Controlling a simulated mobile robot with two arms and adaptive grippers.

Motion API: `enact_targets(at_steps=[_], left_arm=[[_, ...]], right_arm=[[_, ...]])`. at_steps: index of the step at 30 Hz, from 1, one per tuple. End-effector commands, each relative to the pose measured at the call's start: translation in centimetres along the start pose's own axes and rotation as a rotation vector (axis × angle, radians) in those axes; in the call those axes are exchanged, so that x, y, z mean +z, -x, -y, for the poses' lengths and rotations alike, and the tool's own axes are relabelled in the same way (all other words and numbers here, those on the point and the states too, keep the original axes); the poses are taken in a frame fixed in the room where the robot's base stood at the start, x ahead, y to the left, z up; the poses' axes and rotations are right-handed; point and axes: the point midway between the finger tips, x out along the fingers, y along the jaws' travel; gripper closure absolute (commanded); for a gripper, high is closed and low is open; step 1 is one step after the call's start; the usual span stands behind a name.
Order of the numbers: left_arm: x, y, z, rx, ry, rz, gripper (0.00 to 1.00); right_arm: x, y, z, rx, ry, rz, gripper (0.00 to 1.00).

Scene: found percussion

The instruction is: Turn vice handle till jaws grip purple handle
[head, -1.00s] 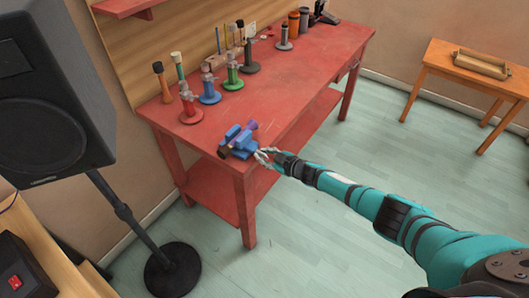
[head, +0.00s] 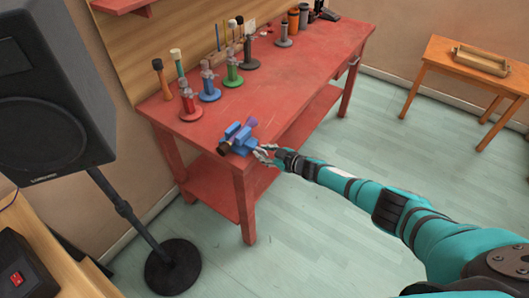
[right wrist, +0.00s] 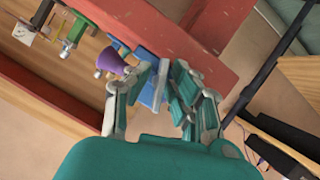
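The blue vice (head: 236,140) sits at the near corner of the red workbench, with a dark round part at its front left. The purple handle (head: 252,122) sticks up at the vice's back right, and its flared end (right wrist: 111,62) shows in the right wrist view. Whether the jaws touch it I cannot tell. My right gripper (head: 263,153) is at the vice's right side, just off the bench edge. In the right wrist view its fingers (right wrist: 162,75) are apart, with blue vice parts (right wrist: 152,92) showing between them. My left gripper is out of view.
The red workbench (head: 290,85) carries several coloured stands with upright handles along its back, including a red one (head: 189,108) and a blue one (head: 209,92). A black speaker (head: 50,100) stands at the left. Open floor lies right of the bench.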

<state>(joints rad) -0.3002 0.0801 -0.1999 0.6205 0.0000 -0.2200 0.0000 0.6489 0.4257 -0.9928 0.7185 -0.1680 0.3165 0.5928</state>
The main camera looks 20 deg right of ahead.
Motion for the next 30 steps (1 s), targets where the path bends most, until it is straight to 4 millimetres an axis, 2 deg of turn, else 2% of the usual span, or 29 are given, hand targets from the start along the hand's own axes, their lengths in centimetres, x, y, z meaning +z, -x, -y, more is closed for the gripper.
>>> enact_targets(at_steps=[8, 11, 21, 25, 30], left_arm=[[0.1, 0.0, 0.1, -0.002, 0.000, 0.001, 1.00], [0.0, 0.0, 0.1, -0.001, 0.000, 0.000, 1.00], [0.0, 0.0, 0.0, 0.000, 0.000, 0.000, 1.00], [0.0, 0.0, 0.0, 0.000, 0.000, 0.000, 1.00], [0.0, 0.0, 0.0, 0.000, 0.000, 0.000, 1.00]], right_arm=[[0.1, 1.4, -0.1, 0.001, 0.001, 0.000, 0.79], [0.1, 2.8, 0.0, -0.001, 0.002, 0.000, 0.79], [0.2, 9.5, 0.0, -0.001, 0.001, 0.002, 0.79], [0.2, 11.2, 0.0, -0.001, 0.000, 0.002, 0.79], [0.0, 12.0, 0.0, -0.001, 0.000, 0.000, 0.79]])
